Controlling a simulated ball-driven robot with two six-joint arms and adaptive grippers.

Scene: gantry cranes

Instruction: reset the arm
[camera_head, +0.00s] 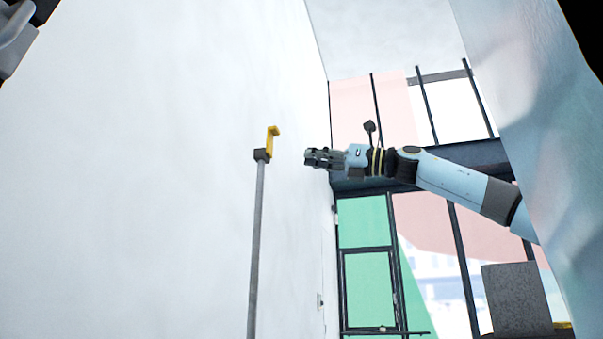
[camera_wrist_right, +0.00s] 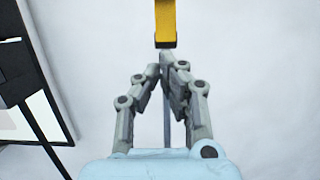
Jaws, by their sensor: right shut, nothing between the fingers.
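My right arm comes in from the right in the head view. My right gripper (camera_head: 309,158) points left towards a white wall and is shut and empty. In the right wrist view its fingers (camera_wrist_right: 168,66) come together at the tips. A yellow hooked handle (camera_head: 272,141) sits on top of an upright grey rod (camera_head: 257,240), left of the gripper and apart from it in the head view. In the right wrist view the yellow handle (camera_wrist_right: 165,22) shows just beyond the fingertips. My left gripper cannot be made out.
The white wall (camera_head: 150,170) fills the left side. Dark-framed windows (camera_head: 366,288) stand behind the arm, with green and pink panes. A grey box (camera_head: 515,298) is at the lower right. A pale bluish surface (camera_head: 540,120) takes up the right side.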

